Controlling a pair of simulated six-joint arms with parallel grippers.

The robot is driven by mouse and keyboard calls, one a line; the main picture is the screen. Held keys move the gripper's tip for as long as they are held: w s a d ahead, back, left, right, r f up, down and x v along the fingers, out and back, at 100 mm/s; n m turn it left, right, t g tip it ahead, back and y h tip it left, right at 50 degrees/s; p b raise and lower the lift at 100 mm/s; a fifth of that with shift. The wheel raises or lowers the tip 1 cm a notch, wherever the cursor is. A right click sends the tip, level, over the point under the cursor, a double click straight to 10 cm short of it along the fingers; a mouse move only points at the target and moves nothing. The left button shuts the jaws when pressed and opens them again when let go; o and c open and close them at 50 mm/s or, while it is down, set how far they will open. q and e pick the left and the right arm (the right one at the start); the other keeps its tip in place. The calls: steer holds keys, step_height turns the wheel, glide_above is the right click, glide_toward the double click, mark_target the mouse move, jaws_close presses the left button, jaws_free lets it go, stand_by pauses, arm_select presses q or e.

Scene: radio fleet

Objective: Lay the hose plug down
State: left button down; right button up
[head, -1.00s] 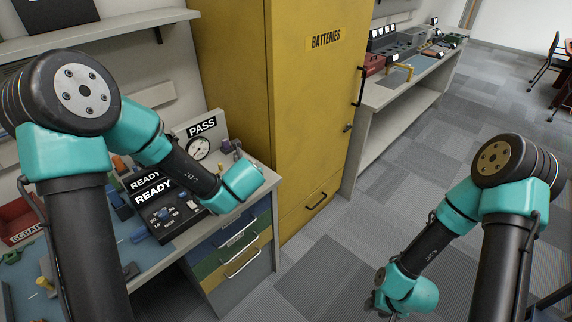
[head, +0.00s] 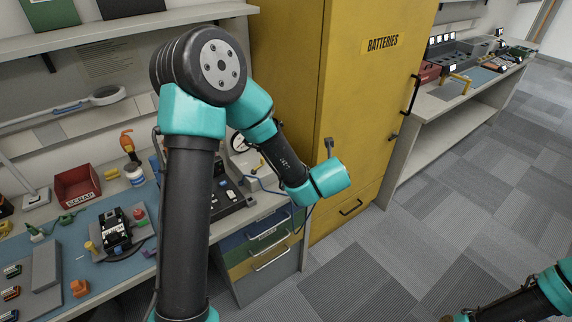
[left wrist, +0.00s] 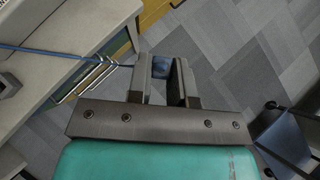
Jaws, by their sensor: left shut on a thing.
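My left gripper (left wrist: 161,80) is shut on the hose plug (left wrist: 161,66), a blue-grey piece between the two fingers in the left wrist view. In the head view, the plug (head: 328,145) shows just above my teal wrist, in front of the yellow cabinet and off the bench's right end. A thin blue hose (left wrist: 60,51) runs from the left towards the gripper. In the head view, the hose (head: 266,187) comes from the tester (head: 228,195) and passes behind my wrist. The tester is partly hidden by my arm. My right gripper (head: 447,318) is barely in frame at the bottom edge.
The yellow batteries cabinet (head: 350,90) stands close behind my left gripper. Drawers (head: 262,245) lie below. Carpet floor (head: 400,240) is open to the right.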

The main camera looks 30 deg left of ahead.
arm_select(q)
steer(key=a+f+n+g+h, duration=0.1)
steer(key=a+n+g+h, duration=0.1)
steer(key=a+n, duration=0.6)
steer(key=w+a+f+n+g+h, duration=0.1)
steer(key=a+n+g+h, duration=0.1)
steer(key=a+n+g, duration=0.3)
steer(key=shift+a+f+n, duration=0.3)
steer(key=shift+a+n, duration=1.75)
steer(key=shift+n, duration=2.85)
steer(key=shift+f, duration=3.45)
steer(key=c, duration=0.9)
jaws_free()
steer(key=shift+c, duration=0.2)
